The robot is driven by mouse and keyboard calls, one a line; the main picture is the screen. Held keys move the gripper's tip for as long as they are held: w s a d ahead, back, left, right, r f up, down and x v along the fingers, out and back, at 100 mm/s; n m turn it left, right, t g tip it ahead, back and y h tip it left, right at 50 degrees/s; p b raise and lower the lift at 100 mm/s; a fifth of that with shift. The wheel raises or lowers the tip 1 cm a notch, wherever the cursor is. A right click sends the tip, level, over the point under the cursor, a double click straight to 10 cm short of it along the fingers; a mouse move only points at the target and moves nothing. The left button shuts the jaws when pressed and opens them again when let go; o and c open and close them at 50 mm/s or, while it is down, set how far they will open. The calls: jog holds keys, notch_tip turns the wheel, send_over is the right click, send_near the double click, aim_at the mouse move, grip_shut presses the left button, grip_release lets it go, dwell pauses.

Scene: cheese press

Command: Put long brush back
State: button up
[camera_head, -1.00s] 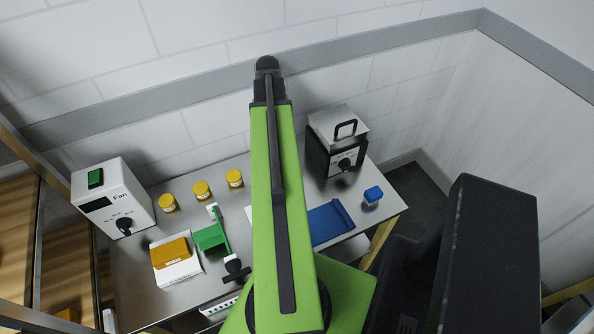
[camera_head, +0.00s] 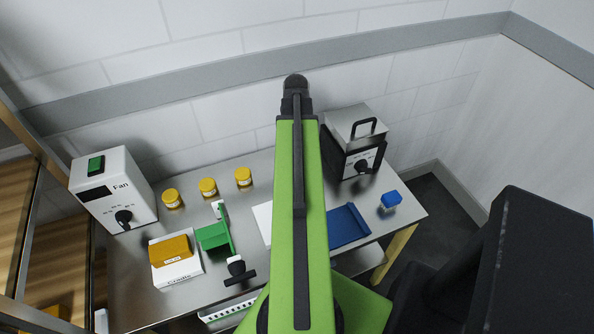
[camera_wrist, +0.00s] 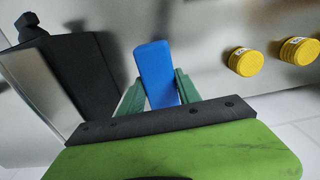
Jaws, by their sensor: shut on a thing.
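My gripper (camera_wrist: 158,92), with green fingers, is shut on a long blue piece with rounded corners in the wrist view. I take this piece to be the long brush (camera_wrist: 153,58); no bristles show. It sticks out past the fingertips. In the head view my own arm hides the gripper and the brush.
A wall stands behind.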

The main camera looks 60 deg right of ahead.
jog(key=shift+f+b, duration=3.7)
jog(key=shift+f, duration=0.7)
jog(key=o, duration=1.2)
jog(key=shift+r, duration=0.1)
jog(key=shift+r, duration=0.1)
notch_tip(320, 180, up, 12)
jog(key=p, duration=1.2)
jog(key=shift+r+p, duration=0.2)
jog(key=shift+p, duration=0.2)
jog(key=shift+f, duration=0.1)
